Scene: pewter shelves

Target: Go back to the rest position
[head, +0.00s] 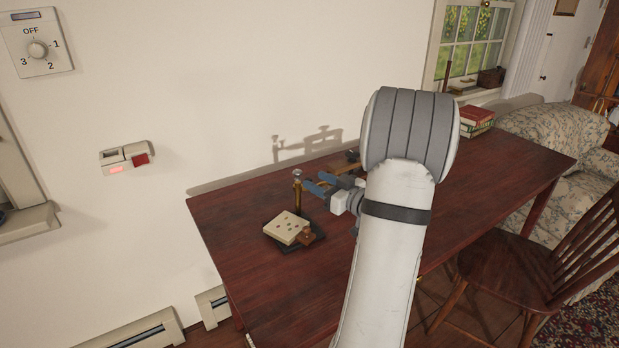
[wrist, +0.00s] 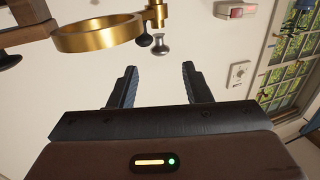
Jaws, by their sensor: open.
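My gripper (head: 316,184) is above the dark red wooden table (head: 370,230), beside a brass post (head: 297,195) with a silver knob on top. In the wrist view my gripper (wrist: 159,70) shows two dark fingers spread apart with nothing between them. A silver knob (wrist: 160,44) and a brass ring (wrist: 98,33) appear just beyond the fingertips, apart from them. My white arm hides part of the table behind it in the head view.
A cream block (head: 285,228) with green dots rests on a dark base by the post, with a small brown piece (head: 305,233) beside it. Red books (head: 477,117) lie at the table's far end. A wooden chair (head: 535,265) stands right. The wall holds a dial (head: 38,48) and a red-lit switch (head: 126,158).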

